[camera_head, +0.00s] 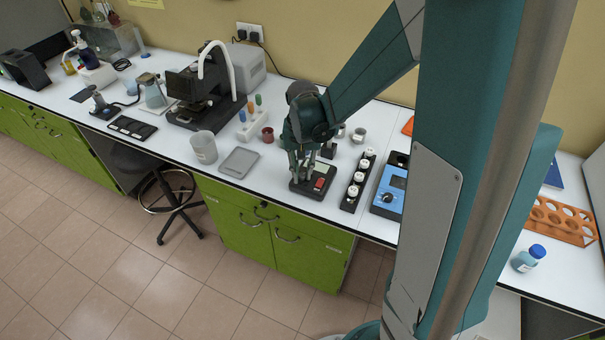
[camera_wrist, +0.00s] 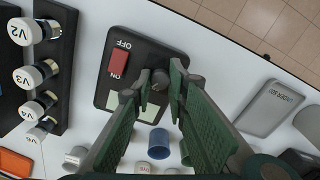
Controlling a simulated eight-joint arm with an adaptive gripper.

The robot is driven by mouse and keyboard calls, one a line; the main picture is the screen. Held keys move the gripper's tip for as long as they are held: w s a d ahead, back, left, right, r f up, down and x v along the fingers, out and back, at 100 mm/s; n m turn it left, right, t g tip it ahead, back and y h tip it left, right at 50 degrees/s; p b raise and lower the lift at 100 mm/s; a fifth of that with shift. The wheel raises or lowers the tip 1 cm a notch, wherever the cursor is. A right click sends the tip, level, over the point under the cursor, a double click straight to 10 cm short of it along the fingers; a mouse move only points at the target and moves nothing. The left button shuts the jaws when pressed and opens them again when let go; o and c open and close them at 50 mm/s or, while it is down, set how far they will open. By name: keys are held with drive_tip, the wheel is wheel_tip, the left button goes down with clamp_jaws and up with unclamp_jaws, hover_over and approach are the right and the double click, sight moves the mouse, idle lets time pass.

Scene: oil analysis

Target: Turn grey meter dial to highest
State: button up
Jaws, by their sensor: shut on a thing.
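A dark meter box lies on the white bench, with a red switch (camera_head: 320,183) showing in the head view. In the wrist view the box (camera_wrist: 185,62) carries the red rocker switch (camera_wrist: 119,63) marked OFF and ON, a pale panel and a small dark grey dial (camera_wrist: 160,78). My gripper (camera_head: 300,172) reaches down over the box. In the wrist view the fingertips of my gripper (camera_wrist: 160,74) stand on either side of the dial and are shut on it. The fingers partly hide the dial's edges, and its pointer setting is not clear.
A row of white-capped knobs (camera_wrist: 38,73) and a blue device (camera_head: 388,187) stand to the right of the box in the head view. A grey tray (camera_head: 239,163) and a beaker (camera_head: 204,147) stand to its left. A blue cylinder (camera_wrist: 158,140) stands close by.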

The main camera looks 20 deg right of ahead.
sight(302, 175)
drive_tip(key=shift+m, duration=0.9)
drive_tip(key=o, duration=0.9)
drive_tip(key=shift+r, duration=0.15)
drive_tip(key=shift+r, duration=5.9)
